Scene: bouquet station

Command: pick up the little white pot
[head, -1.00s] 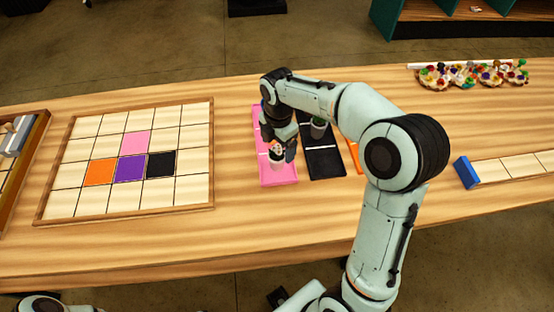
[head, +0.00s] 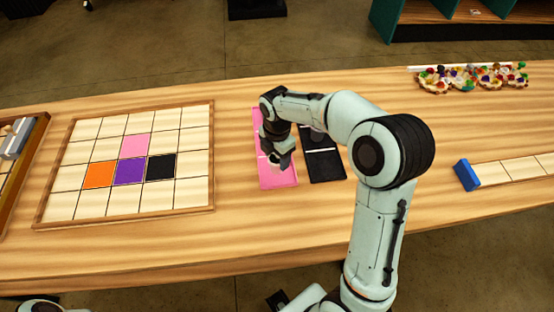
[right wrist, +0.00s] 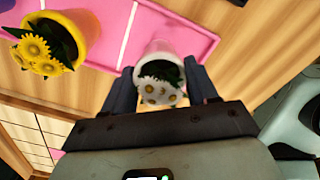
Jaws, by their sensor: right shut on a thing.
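The little white pot (right wrist: 158,48) holds white flowers (right wrist: 158,91) and shows in the right wrist view between the fingers of my right gripper (right wrist: 158,70). The gripper is shut on it. In the head view my right gripper (head: 281,158) points down over the near part of the pink mat (head: 276,180). There the gripper largely hides the pot, and I cannot tell whether the pot touches the mat. My left gripper is out of view.
A yellow pot with yellow flowers (right wrist: 84,32) stands near the held pot in the right wrist view. A black mat (head: 326,168) lies right of the pink one. A framed tile grid (head: 54,205) is to the left, and a blue block (head: 466,174) to the right.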

